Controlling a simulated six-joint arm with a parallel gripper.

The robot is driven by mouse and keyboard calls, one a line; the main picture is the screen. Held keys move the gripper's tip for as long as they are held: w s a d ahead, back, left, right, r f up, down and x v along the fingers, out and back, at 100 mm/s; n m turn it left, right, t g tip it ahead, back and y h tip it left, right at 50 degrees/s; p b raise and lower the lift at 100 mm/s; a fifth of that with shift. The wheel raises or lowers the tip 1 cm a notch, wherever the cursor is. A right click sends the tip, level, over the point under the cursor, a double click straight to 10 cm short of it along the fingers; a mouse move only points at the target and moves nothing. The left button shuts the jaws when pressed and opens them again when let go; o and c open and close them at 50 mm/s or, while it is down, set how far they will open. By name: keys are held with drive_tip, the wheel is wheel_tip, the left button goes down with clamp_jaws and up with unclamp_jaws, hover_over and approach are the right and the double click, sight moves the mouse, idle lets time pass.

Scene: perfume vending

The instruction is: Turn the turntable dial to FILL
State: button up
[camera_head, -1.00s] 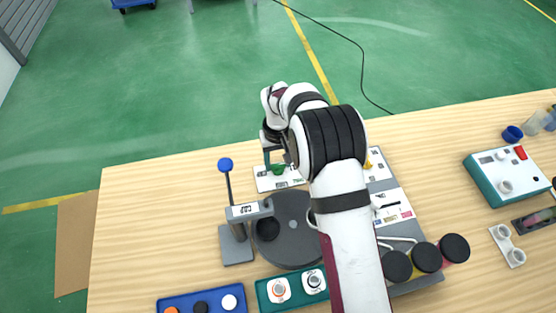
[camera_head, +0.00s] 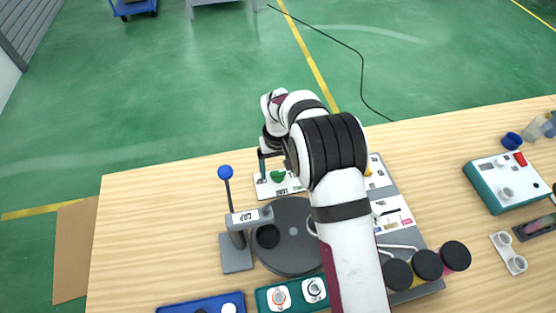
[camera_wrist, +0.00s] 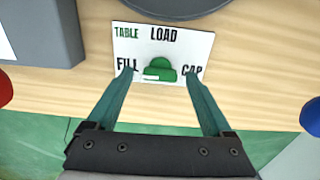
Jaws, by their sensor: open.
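The green turntable dial (camera_wrist: 159,69) is on a white label plate (camera_wrist: 138,33) marked TABLE, LOAD, FILL and CAP. In the wrist view, LOAD is above the dial, FILL is to its left and CAP to its right. A small white mark shows on the dial's near side; which label it points to I cannot tell. My gripper (camera_wrist: 159,70) is open, with one teal finger on each side of the dial, and gaps show between fingers and dial. The dial also shows in the head view (camera_head: 278,176). The grey turntable (camera_head: 292,262) is nearer, partly hidden by my arm.
A lever with a blue ball (camera_head: 225,172) stands left of the turntable, beside a small sign reading CAP (camera_head: 245,217). Black round discs (camera_head: 427,264) are at the front right. A teal and white box (camera_head: 508,180) is farther right. The left tabletop is clear.

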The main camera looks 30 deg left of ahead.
sight(278, 171)
wheel_tip(278, 171, up, 16)
drive_tip(key=shift+f, duration=0.25)
drive_tip(key=s+d+r+m, duration=0.3)
drive_tip(key=d+r, duration=0.1)
drive_tip(key=d, duration=0.6)
drive_tip(key=s+d+r+m, duration=0.2)
drive_tip(key=d+r+m, duration=0.2)
drive_tip(key=d, duration=0.6)
drive_tip(key=s+d+f+m+y, duration=0.1)
drive_tip(key=s+d+m, duration=0.3)
drive_tip(key=s, duration=0.4)
drive_tip(key=s+d+f+m, duration=0.3)
drive_tip(key=s+d, duration=0.4)
drive_tip(key=s, duration=0.2)
drive_tip(key=shift+s+m+y, duration=0.3)
drive_tip(key=shift+m+y, duration=0.1)
